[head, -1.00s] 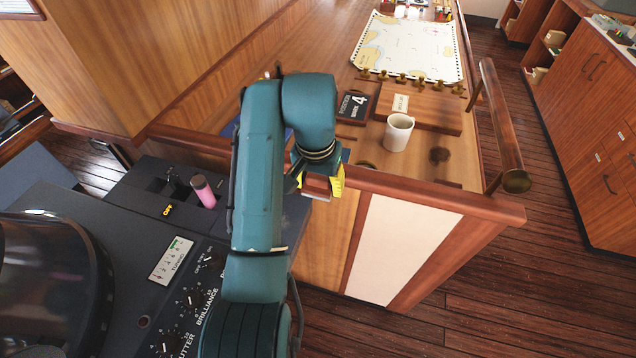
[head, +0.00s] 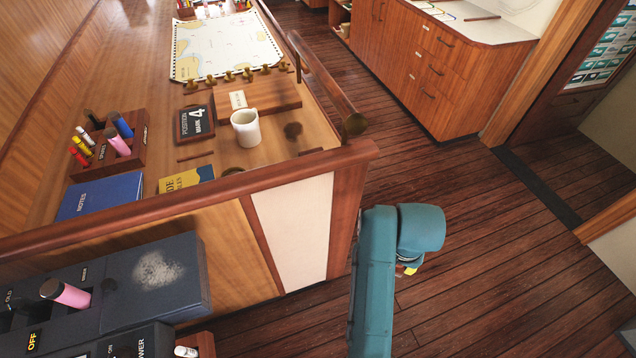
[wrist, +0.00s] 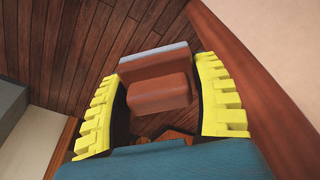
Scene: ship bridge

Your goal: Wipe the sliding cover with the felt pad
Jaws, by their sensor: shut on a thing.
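The felt pad (wrist: 158,86), a brown block with a grey layer along its far edge, is between the yellow fingers of my gripper (wrist: 160,105) in the wrist view. My gripper is shut on it. In the head view my gripper (head: 408,270) is mostly hidden behind my teal arm, with a yellow bit showing above the floor, right of the chart table. What looks like the sliding cover (head: 190,290) is a dark panel on the console at lower left, with a whitish dusty smudge (head: 158,270). The gripper is well to its right, not touching it.
A wooden rail (head: 190,203) edges the chart table between console and tabletop. A white mug (head: 246,128), a position sign (head: 194,123), a blue notebook (head: 100,196) and a pen holder (head: 110,150) stand on the table. A pink-bodied cylinder (head: 66,292) sits in the console. The floor at right is clear.

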